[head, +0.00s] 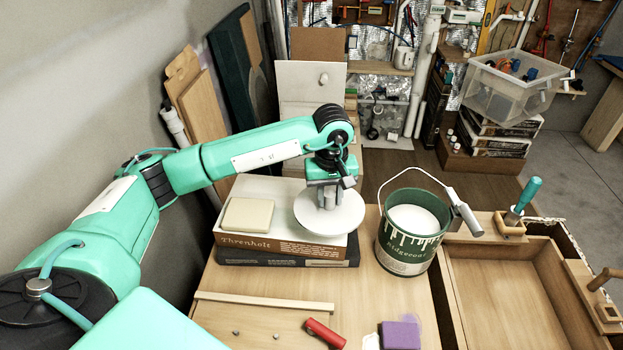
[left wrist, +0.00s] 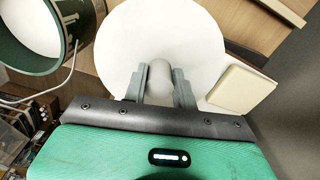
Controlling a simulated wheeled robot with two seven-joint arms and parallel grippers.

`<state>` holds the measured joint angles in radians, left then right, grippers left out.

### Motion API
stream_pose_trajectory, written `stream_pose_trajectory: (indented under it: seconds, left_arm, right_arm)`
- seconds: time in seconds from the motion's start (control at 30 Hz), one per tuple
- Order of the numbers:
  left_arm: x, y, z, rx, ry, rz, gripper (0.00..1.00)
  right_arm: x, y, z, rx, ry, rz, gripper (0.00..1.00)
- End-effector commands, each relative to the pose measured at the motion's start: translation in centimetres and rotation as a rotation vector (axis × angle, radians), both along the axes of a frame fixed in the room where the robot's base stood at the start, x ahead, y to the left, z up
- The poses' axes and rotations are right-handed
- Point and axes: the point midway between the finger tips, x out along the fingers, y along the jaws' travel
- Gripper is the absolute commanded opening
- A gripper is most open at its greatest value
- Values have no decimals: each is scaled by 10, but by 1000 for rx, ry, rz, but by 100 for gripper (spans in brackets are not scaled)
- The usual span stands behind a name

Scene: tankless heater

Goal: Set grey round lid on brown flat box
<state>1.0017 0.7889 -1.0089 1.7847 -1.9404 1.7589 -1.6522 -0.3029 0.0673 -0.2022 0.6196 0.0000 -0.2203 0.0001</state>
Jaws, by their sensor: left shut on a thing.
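The round lid (head: 349,215) is pale grey with a knob on top. My left gripper (head: 327,204) points down and is shut on the lid's knob. The lid lies level over the right part of the brown flat box (head: 262,243), which has a white top and lettering on its brown side. Whether the lid touches the box top cannot be told. In the left wrist view the lid (left wrist: 165,35) fills the middle, with its knob between the fingers of the gripper (left wrist: 160,78). My right gripper is not in view.
A cream square block (head: 247,216) sits on the box, left of the lid. A dark box (head: 290,262) lies underneath. A green paint can (head: 411,255) with a raised handle stands close at the right. A red-handled tool (head: 325,333) and purple block (head: 400,335) lie in front.

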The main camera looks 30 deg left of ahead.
Motion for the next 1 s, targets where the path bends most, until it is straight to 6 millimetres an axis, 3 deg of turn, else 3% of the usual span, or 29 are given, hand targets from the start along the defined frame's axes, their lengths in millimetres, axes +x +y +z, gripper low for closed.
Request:
stream_pose_trajectory:
  seconds: [0.1, 0.2, 0.57, 0.77, 1.0]
  left_arm:
    - [14, 18, -6, 0, 16, 183, 0]
    - [19, 27, -10, 1, 21, 256, 0]
    - [20, 28, -12, 2, 20, 268, 0]
    - [20, 28, -14, 2, 20, 267, 0]
    - [20, 28, -40, 3, 20, 267, 0]
  right_arm:
    - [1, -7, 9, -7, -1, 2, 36]
    - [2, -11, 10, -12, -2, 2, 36]
    - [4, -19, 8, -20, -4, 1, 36]
    - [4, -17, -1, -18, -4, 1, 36]
    - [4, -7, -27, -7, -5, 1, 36]
